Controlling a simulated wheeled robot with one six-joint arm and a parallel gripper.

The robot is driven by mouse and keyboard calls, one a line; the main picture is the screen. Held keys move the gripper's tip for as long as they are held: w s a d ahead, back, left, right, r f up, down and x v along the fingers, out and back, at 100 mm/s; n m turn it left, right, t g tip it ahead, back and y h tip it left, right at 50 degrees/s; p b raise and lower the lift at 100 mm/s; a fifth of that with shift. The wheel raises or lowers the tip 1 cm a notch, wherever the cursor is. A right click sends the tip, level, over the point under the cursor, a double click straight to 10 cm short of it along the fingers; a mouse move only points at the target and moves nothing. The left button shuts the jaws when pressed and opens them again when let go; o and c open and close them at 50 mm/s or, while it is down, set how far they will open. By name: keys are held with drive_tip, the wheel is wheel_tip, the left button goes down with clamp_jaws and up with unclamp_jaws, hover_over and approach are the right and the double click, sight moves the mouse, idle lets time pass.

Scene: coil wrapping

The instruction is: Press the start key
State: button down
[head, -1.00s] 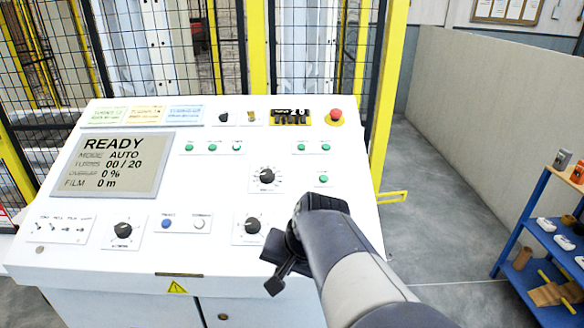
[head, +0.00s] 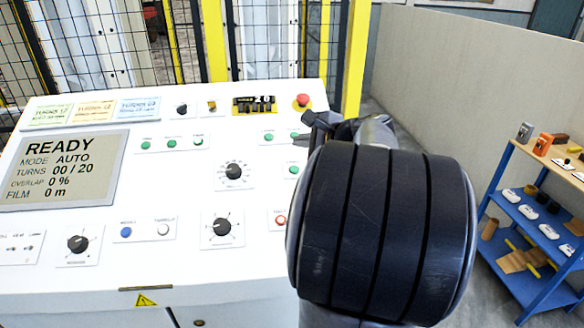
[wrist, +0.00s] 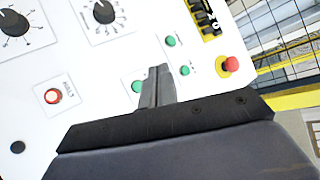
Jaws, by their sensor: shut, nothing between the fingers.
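The white control panel (head: 130,270) shows small keys whose labels are too small to read, so I cannot tell which is the start key. On its right are a green button (head: 268,138), another green button (head: 294,134) and a lower green button (head: 292,170). A red-centred button (head: 280,220) is partly behind my arm. My gripper (head: 300,139) is shut and empty over the right side of the panel. In the wrist view its fingers (wrist: 158,82) lie beside the lower green button (wrist: 137,87); I cannot tell whether they touch the panel.
A red emergency stop (head: 303,100) stands near the panel's upper right corner. The screen (head: 62,170) reads READY, 00 / 20 turns. Dark knobs (head: 222,227) stick up from the panel. A mesh fence is behind, and a blue shelf (head: 515,215) stands at the right.

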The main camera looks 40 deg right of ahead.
drive_tip(key=shift+f, duration=0.1)
drive_tip(key=f+b, duration=0.1)
drive_tip(key=f, duration=0.1)
drive_tip(key=w+d+f+b, duration=0.1)
drive_tip(key=f+b, duration=0.1)
drive_tip(key=w+f+b, duration=0.1)
drive_tip(key=f+b, duration=0.1)
drive_tip(key=shift+w+d+f, duration=0.2)
drive_tip(key=shift+f, duration=0.1)
drive_tip(key=shift+w+d+f+b, duration=0.2)
drive_tip(key=shift+w+f+b, duration=0.1)
drive_tip(key=shift+f+b, duration=0.3)
drive_tip(key=shift+f, duration=0.1)
idle(1.5)
drive_tip(key=shift+w+d+f+b, duration=0.1)
drive_tip(key=shift+w+f+b, duration=0.05)
drive_tip(key=shift+f+b, duration=0.15)
